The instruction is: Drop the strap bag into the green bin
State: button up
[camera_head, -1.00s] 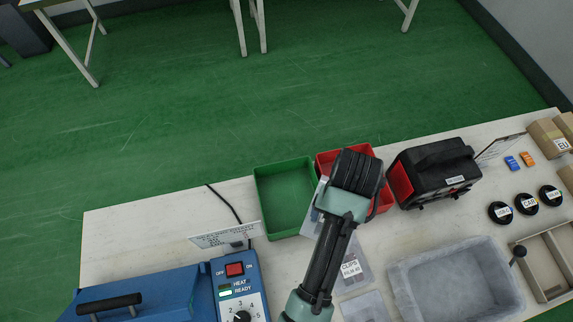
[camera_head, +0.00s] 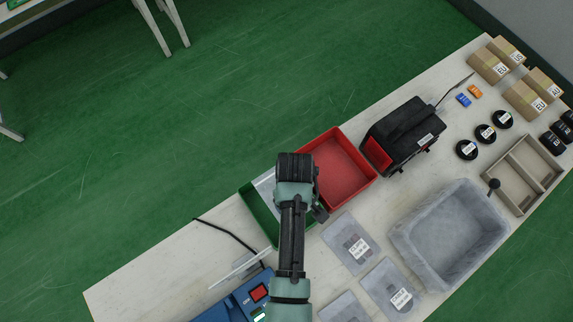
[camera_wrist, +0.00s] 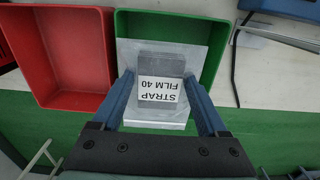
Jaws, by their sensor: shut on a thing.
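The strap bag (camera_wrist: 160,78) is a clear bag with a dark grey block inside and a white label reading "STRAP FILM 40". My gripper (camera_wrist: 162,100) is shut on it, with a blue finger on either side. The green bin (camera_wrist: 209,68) lies behind the bag in the wrist view, so the bag appears over the bin's opening. How high the bag is above the floor of the bin is hard to tell. In the head view my arm covers much of the green bin (camera_head: 258,213), and a pale part of the bag (camera_head: 264,186) shows beside the wrist.
An empty red bin (camera_head: 340,170) stands right beside the green bin. A black machine (camera_head: 402,135) is beyond it. Clear bags, including a clips bag (camera_head: 350,246), and a grey tub (camera_head: 450,237) lie to the right. A blue sealer (camera_head: 240,300) and a cable are at lower left.

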notch_tip(320, 180, down, 4)
jog(key=b, duration=0.3)
jog(key=shift+f+b, duration=0.15)
jog(key=shift+b, duration=0.15)
jog(key=o, duration=1.4)
notch_tip(320, 180, up, 13)
jog(key=shift+r, duration=0.1)
